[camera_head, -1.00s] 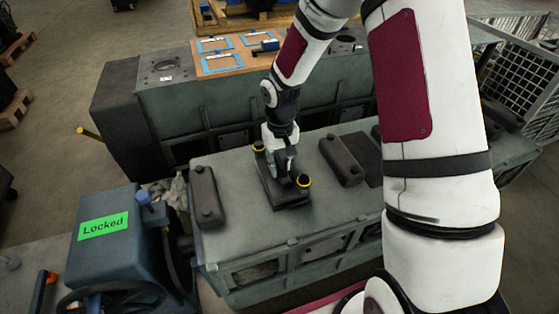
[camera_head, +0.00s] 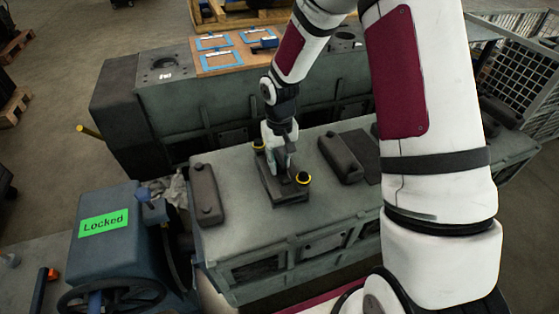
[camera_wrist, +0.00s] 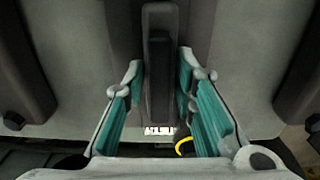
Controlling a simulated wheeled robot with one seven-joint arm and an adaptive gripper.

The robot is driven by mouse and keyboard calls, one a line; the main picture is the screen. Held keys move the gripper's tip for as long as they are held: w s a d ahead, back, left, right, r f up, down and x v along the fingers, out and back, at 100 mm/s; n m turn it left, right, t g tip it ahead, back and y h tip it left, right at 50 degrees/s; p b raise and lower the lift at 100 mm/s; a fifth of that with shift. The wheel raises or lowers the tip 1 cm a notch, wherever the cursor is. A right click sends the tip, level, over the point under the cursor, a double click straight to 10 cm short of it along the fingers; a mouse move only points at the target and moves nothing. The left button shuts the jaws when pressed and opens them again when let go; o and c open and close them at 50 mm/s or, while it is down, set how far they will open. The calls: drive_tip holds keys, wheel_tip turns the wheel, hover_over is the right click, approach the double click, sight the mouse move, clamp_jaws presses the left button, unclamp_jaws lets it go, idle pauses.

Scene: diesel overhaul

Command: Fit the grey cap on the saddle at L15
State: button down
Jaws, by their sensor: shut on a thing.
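In the head view, the fingers and wrist hide most of the cap. A dark base (camera_head: 291,196), apparently the saddle, lies below on the block top. I cannot tell whether the cap touches it. A white label (camera_wrist: 159,130) shows beyond the bar, partly hidden and unreadable.
Dark covers stand left (camera_head: 206,194) and right (camera_head: 341,158) of the posts on the block top (camera_head: 240,215). A second block behind carries a wooden board (camera_head: 228,62) with blue frames. A blue machine marked "Locked" (camera_head: 104,223) stands at left; a mesh cage (camera_head: 525,80) at right.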

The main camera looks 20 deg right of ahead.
drive_tip(key=shift+f, duration=0.85)
idle(0.4)
idle(0.4)
drive_tip(key=c, duration=1.2)
unclamp_jaws()
drive_tip(key=shift+c, duration=0.2)
wheel_tip(320, 180, up, 12)
